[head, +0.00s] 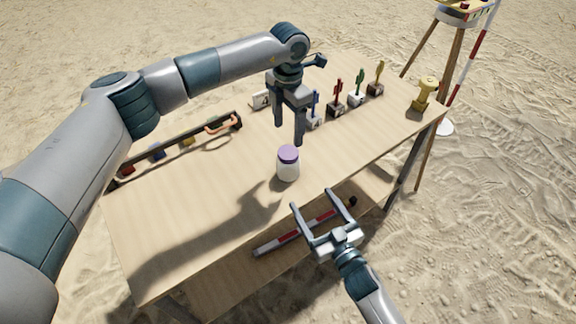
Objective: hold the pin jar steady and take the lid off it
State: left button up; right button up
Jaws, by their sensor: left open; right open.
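The pin jar (288,172) stands upright on the wooden table, with a pale, whitish body. Its purple lid (288,154) sits on top of it. My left gripper (288,136) is open, pointing down, above and just behind the jar in the picture, with nothing between its fingers. Whether its fingertips touch the jar cannot be told, but they look apart from it. My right gripper (323,196) is open and empty at the table's front edge, to the right of and nearer than the jar, with its fingers pointing toward the table.
A yellow object (424,92) stands at the right corner. The table's front left is clear.

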aim_at(288, 161)
jog(key=x, duration=1.6)
jog(key=shift+w+a, duration=0.25)
jog(key=shift+w, duration=0.1)
grip_shut()
pick_arm(q)
jog(key=m, duration=1.5)
jog(key=shift+m, duration=0.4)
jog(key=m, duration=1.1)
jog(key=shift+m, duration=0.3)
jog(key=m, duration=0.4)
